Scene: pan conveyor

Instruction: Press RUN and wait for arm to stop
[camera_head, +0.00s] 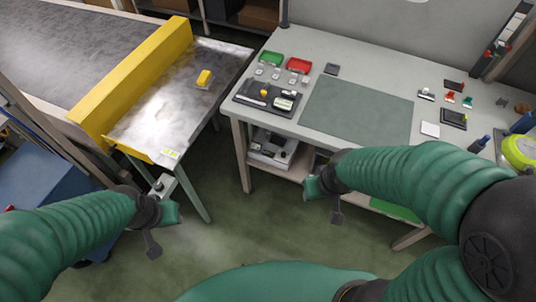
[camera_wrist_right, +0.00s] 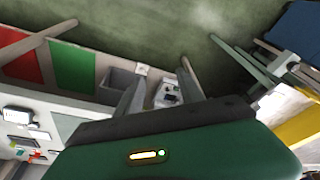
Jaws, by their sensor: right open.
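No button marked RUN can be read in either view. A small yellow block or button box (camera_head: 204,78) sits on the metal plate (camera_head: 150,125) beside the conveyor. A dark control unit (camera_head: 266,96) with an orange-yellow knob lies at the workbench's left end. My left gripper (camera_head: 168,203) hangs in front of the metal plate's near end, apart from it; its fingers are too unclear to judge. My right gripper (camera_head: 318,188) is in front of the workbench, below its top. In the right wrist view its fingers (camera_wrist_right: 163,65) are apart, with nothing seen between them.
The workbench (camera_head: 330,60) carries a green mat (camera_head: 357,110), green (camera_head: 271,60) and red (camera_head: 299,65) trays and several small parts. A yellow guard (camera_head: 135,85) runs along the conveyor (camera_head: 65,45). Green floor (camera_head: 245,225) is free between plate and bench.

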